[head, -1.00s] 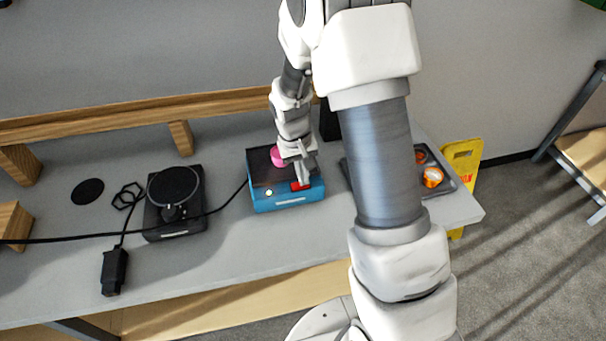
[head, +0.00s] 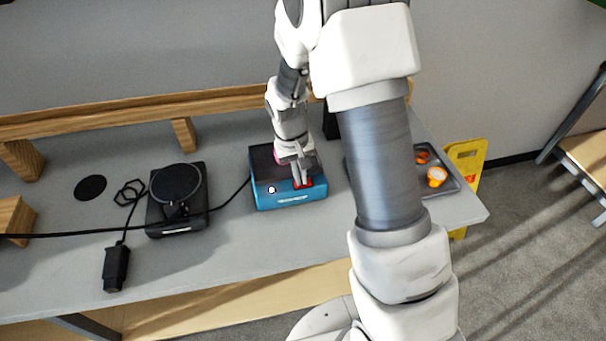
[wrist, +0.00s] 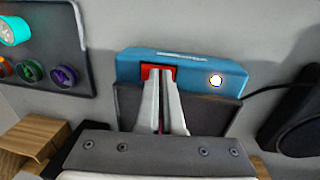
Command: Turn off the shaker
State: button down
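The shaker (head: 262,197) appears to be the blue box with a dark top on the table; it also shows in the wrist view (wrist: 120,68). A red switch (head: 309,183) is on its front edge, to the right of a round white lit lamp (head: 271,189). In the wrist view the switch (wrist: 147,72) is partly hidden behind my fingers, and the lamp (wrist: 215,80) is bright. My gripper (head: 301,184) points down at the switch. Its fingertips (wrist: 160,70) are together and look to be at the switch; contact is hard to tell. A pink thing (head: 277,158) is mostly hidden behind my gripper.
A black device with a round plate (head: 176,183) stands left of the shaker, with a black cable (head: 90,235) crossing the table. A grey tray (head: 449,184) with orange items is at the right. A wooden rail (head: 90,125) runs behind. A yellow sign (head: 466,160) stands beyond the table.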

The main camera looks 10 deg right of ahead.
notch_tip(320, 180, up, 14)
jog(key=a+p, duration=0.1)
jog(key=p, duration=0.2)
jog(key=shift+a, duration=0.35)
